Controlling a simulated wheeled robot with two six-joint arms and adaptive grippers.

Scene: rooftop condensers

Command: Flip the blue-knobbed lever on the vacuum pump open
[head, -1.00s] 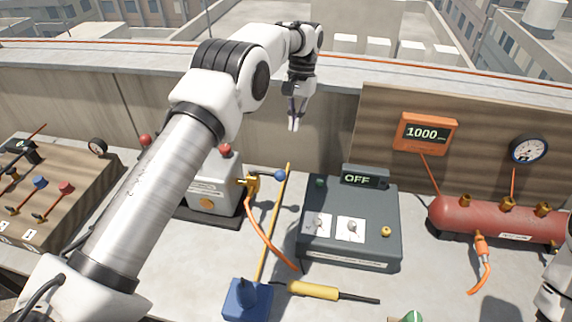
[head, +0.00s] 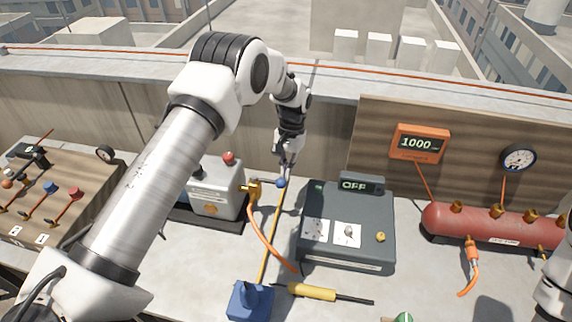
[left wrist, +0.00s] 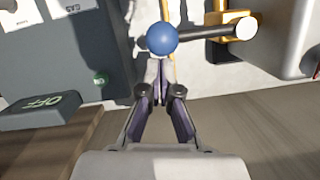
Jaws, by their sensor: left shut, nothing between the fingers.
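The vacuum pump (head: 217,190) is a pale box on a dark base, left of centre in the head view. A brass valve (head: 252,188) on its right side carries the lever with a blue knob (head: 281,183). In the left wrist view the blue knob (left wrist: 162,38) tops a dark lever (left wrist: 205,33) that runs sideways from the brass valve. My left gripper (head: 285,174) is shut and empty, pointing down at the knob. In the left wrist view its fingertips (left wrist: 160,92) lie just below the knob; I cannot tell whether they touch. My right gripper is not visible.
A grey box with an OFF display (head: 361,185) stands right of the lever. An orange hose (head: 265,238) and a yellow rod run in front. A red tank (head: 490,223) is at right, a lever panel (head: 50,190) at left. A wall closes the back.

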